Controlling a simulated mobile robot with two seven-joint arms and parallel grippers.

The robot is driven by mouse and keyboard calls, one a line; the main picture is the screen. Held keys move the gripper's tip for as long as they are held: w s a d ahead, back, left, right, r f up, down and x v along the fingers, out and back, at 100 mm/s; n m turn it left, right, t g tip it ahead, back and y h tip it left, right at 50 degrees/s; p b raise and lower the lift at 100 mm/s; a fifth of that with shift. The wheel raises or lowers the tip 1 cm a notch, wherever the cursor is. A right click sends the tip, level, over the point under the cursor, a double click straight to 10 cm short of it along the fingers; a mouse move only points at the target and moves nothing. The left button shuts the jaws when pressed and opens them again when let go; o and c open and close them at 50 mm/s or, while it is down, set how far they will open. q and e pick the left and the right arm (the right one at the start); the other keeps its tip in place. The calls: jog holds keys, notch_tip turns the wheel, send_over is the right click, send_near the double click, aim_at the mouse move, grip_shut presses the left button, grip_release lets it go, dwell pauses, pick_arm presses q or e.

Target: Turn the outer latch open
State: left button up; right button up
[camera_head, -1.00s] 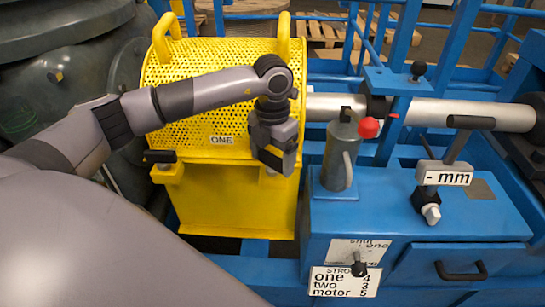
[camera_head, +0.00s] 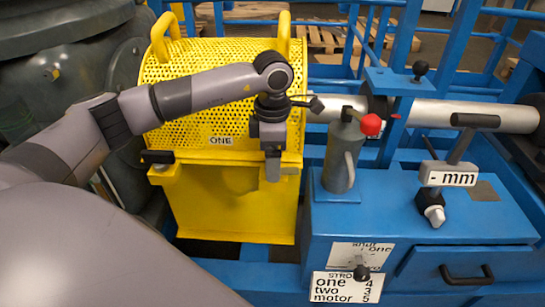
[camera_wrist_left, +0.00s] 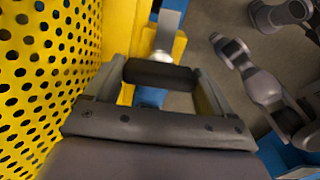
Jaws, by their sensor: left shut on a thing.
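A yellow perforated guard (camera_head: 215,95) marked ONE sits on a yellow base. One latch with a black handle (camera_head: 158,157) is at its left front corner, lying sideways. My left gripper (camera_head: 272,172) points down at the guard's right front corner. In the left wrist view, my left gripper (camera_wrist_left: 157,85) is shut on the black handle (camera_wrist_left: 160,73) of the right corner's latch, which lies between its fingers. A pale metal part (camera_wrist_left: 165,35) and yellow bracket show beyond the handle. In the head view this handle is hidden by the gripper.
A grey can with a red knob (camera_head: 342,150) stands on the blue bench (camera_head: 400,215) just right of the gripper. A metal shaft (camera_head: 450,113) runs right from the guard. The perforated wall is close on the left in the wrist view.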

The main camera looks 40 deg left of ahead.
pick_arm(q)
jog(key=shift+r+m, duration=0.1)
jog(key=shift+m, duration=0.6)
jog(key=o, duration=0.9)
jog(key=shift+r, duration=3.55)
